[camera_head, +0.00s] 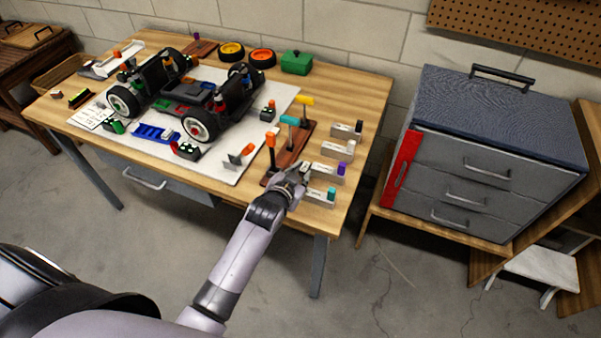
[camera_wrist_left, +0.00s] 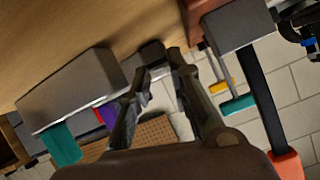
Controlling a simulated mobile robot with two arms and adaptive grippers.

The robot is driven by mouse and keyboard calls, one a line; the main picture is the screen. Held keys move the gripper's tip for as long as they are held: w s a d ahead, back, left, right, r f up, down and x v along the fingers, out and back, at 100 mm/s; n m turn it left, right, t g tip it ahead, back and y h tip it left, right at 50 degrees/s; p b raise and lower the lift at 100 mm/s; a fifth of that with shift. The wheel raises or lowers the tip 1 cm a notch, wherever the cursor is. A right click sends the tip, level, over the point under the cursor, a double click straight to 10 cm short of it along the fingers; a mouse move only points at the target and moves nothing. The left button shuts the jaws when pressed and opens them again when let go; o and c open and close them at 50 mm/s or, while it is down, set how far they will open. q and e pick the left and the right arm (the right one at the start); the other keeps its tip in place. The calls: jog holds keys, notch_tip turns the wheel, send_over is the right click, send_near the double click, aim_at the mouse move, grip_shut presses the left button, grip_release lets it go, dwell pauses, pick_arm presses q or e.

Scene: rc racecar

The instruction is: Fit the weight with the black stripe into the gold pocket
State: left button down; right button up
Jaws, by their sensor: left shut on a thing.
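The weight with the black stripe (camera_head: 346,131) is a small grey block lying farthest back in a row on the right of the wooden table. My left gripper (camera_head: 303,170) is at the front of this row, apart from that weight. In the left wrist view its fingers (camera_wrist_left: 160,68) close at the near end of a dark grey block (camera_wrist_left: 151,52), which appears to be the weight with the purple stripe (camera_head: 327,169). The fingers partly hide it. I cannot make out the gold pocket. My right gripper is not in view.
A weight with a teal stripe (camera_head: 318,196) lies close in front, and a white-striped one (camera_head: 338,149) behind. A brown rack (camera_head: 290,150) with upright coloured handles stands just left. A model car chassis (camera_head: 185,95) fills the mat. The table's right edge is near.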

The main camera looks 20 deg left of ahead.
pick_arm(q)
jog(key=c, duration=1.5)
grip_release()
jog(key=shift+f, duration=0.1)
jog(key=shift+o, duration=0.2)
